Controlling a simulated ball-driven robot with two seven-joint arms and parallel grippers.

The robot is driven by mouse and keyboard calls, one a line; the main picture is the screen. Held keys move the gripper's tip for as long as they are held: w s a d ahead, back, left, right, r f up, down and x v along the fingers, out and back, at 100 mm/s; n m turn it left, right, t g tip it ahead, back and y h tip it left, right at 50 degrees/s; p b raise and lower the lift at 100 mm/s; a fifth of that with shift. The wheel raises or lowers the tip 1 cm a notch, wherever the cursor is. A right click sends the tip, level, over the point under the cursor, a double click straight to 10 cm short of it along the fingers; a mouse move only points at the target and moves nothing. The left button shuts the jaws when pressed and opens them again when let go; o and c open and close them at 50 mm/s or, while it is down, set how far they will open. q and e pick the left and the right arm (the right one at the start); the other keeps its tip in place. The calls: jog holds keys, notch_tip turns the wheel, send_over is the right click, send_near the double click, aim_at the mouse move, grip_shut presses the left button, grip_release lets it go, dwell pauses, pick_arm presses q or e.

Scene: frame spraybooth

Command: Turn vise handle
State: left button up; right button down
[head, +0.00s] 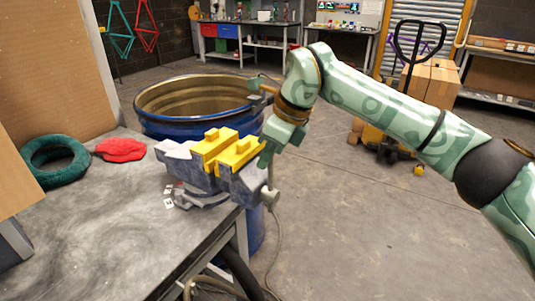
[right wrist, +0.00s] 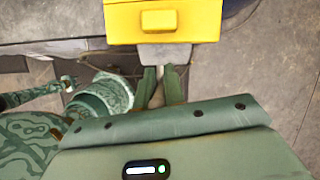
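The blue-grey vise (head: 205,178) with two yellow jaw covers (head: 225,150) sits at the bench's right corner. Its handle (head: 271,185) is a grey bar, roughly upright at the vise's front end, with a knob at its lower end. My right gripper (head: 267,156) is at the upper part of the handle. In the right wrist view its two green fingers (right wrist: 161,78) stand close together with a narrow gap below the yellow cover (right wrist: 165,20). Whether they press on the bar cannot be made out. A small arm end at the left of that view may be my left gripper (right wrist: 69,82).
A large blue drum (head: 195,125) stands open behind the vise. A green ring (head: 40,175) and red cloth (head: 120,149) lie on the bench (head: 110,230). A pallet jack (head: 395,150) with cardboard boxes (head: 432,82) stands at the back right.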

jog(key=shift+w+d, duration=0.1)
jog(key=shift+w+d+g+y, duration=0.4)
jog(key=shift+w+g, duration=0.1)
jog(key=shift+g, duration=0.1)
jog(key=w+g+b, duration=0.1)
jog(key=b, duration=0.1)
jog(key=w+d+f+g+y+b, duration=0.1)
jog(key=b, duration=0.1)
jog(key=w+d+f+m+g+y+b, duration=0.1)
jog(key=b, duration=0.2)
jog(key=shift+w+f, duration=0.15)
jog(key=shift+f, duration=0.1)
jog(key=y+b, duration=0.1)
jog(key=b, duration=0.3)
jog(key=shift+w+d+g, duration=0.3)
jog(key=shift+w+g, duration=0.05)
jog(key=shift+g, duration=0.05)
pick_arm(q)
jog(key=s+a+f+m+g+b, duration=0.1)
jog(key=a+f, duration=0.2)
jog(key=f, duration=0.6)
jog(key=shift+s+f+y, duration=0.15)
jog(key=shift+s+y, duration=0.15)
jog(key=shift+y, duration=0.1)
pick_arm(e)
jog(key=shift+d+r, duration=0.1)
jog(key=shift+r, duration=0.2)
pick_arm(q)
jog(key=shift+a, duration=0.1)
